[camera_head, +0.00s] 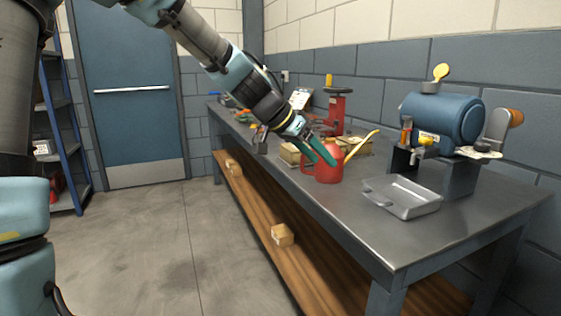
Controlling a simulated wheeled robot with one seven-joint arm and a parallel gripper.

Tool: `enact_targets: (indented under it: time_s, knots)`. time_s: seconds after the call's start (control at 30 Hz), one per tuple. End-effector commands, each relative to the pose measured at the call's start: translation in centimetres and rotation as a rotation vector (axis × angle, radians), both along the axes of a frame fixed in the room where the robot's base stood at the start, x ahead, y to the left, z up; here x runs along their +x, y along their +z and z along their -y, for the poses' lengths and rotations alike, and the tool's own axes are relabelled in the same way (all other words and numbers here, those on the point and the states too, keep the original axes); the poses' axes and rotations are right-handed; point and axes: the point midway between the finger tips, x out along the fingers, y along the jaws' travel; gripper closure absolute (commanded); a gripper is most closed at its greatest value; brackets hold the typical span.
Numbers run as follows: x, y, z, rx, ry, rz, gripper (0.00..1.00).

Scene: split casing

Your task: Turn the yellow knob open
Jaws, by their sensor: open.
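A blue tank (441,119) lies on its side on a dark stand at the right of the workbench. A yellow knob (441,72) stands up from a grey fitting on top of it. A smaller yellow part (426,141) shows low at the tank's front left end; I cannot tell which of the two is the task's knob. My gripper (321,161) is open, with teal fingers pointing down over the red watering can (328,170). It is well to the left of the tank and apart from both yellow parts. Whether the fingers touch the can is unclear.
A grey metal tray (402,197) lies on the bench (455,222) in front of the tank. The can's yellow spout (361,145) points toward the tank. An orange-ended handle (516,117) stands at the tank's right. A red tool (337,110) stands farther back.

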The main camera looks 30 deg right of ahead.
Motion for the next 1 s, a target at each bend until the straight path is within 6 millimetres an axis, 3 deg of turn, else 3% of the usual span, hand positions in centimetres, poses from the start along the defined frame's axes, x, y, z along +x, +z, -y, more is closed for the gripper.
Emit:
enact_targets:
  time_s: [0.3,0.5,1.0]
  knots:
    - [2.1,-1.5,-5.2,0.12,0.138,-0.038,0.31]
    - [2.8,-2.1,-7.4,0.165,0.196,-0.052,0.31]
    - [3.0,-2.4,-8.2,0.18,0.219,-0.06,0.31]
